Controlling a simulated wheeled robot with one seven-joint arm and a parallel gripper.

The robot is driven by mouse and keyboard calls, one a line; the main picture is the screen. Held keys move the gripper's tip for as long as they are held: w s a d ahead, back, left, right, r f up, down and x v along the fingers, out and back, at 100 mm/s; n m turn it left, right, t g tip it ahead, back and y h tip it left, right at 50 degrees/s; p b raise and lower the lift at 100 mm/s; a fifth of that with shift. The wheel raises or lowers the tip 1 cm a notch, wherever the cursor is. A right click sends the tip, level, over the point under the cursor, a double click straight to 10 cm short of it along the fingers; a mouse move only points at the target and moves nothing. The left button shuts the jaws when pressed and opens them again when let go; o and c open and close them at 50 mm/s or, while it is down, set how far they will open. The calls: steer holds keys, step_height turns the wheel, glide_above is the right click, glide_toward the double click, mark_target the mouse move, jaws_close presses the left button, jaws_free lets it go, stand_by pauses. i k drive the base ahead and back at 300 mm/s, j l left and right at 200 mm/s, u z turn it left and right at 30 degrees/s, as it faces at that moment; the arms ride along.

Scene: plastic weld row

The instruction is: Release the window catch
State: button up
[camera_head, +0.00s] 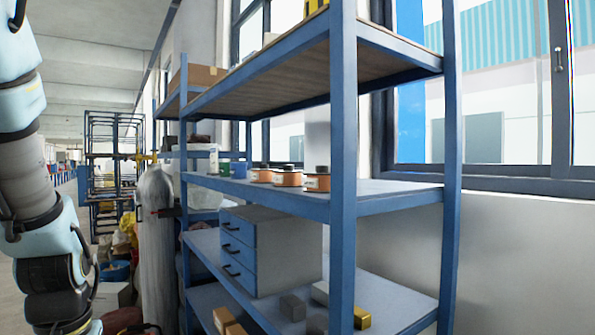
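A dark-framed window (503,176) fills the upper right, behind and to the right of a blue shelf rack. A small light handle, which looks like the window catch (558,60), sits upright on the dark vertical frame bar near the right edge. Whether it is latched cannot be told. Another window shows further left behind the shelf. My arm stands at the left edge, pale blue and grey. My gripper is outside the picture, far from the catch as far as I can see.
The blue shelf rack (343,150) stands between my arm and the window. It holds copper-coloured tins (316,182) and a drawer cabinet (280,250). A grey gas cylinder (155,240) stands left of it. Aisle floor is open at the far left.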

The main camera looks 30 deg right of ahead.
mark_target(559, 69)
steer(key=k+l, duration=0.15)
steer(key=l, duration=0.6)
steer(key=k+l, duration=0.1)
steer(key=l, duration=0.65)
steer(key=k+l+z, duration=0.1)
steer(key=l, duration=0.65)
steer(key=k+l, duration=0.15)
steer(key=l, duration=0.6)
steer(key=k+l, duration=0.1)
steer(key=l, duration=0.65)
steer(key=k+l+z, duration=0.1)
steer(key=l, duration=0.65)
